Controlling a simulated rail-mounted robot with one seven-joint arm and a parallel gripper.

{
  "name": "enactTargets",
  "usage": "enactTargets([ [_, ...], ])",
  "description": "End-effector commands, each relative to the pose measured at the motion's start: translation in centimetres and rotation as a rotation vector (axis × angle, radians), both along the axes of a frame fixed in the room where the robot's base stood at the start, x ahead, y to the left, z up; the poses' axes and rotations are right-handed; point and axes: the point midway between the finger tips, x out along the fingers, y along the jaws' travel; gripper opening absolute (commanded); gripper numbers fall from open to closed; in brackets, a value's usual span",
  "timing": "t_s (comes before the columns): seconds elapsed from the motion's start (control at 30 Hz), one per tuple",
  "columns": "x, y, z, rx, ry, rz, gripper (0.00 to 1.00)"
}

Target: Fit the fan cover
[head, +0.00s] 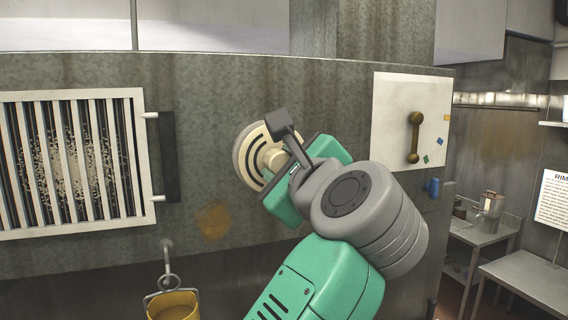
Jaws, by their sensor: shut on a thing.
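The fan cover (246,158) is a round cream disc with dark curved slots and a raised hub in the middle. It faces the stained grey metal wall panel (215,95). My gripper (275,160) is shut on the cover's hub, in the middle of the head view. My green and grey gripper body hides the right part of the cover. I cannot tell whether the cover touches the panel or stands just off it. Any opening behind the cover is hidden.
A white barred grille (70,165) with a dark handle stands left. A yellow bucket (172,304) hangs from a hook below. A white plate (392,110) with a brass handle (414,137) is on the right. Steel tables (535,280) stand at the far right.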

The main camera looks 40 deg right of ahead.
Motion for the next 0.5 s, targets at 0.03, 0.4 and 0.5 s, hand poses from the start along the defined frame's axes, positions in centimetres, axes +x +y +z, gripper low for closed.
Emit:
enactTargets([
  [0.03,0.2,0.0,0.1,0.0,0.001,0.001,0.12],
  [0.4,1.2,-0.5,0.1,0.0,0.001,0.001,0.12],
  [0.5,1.4,-0.6,0.0,0.0,0.001,0.001,0.12],
])
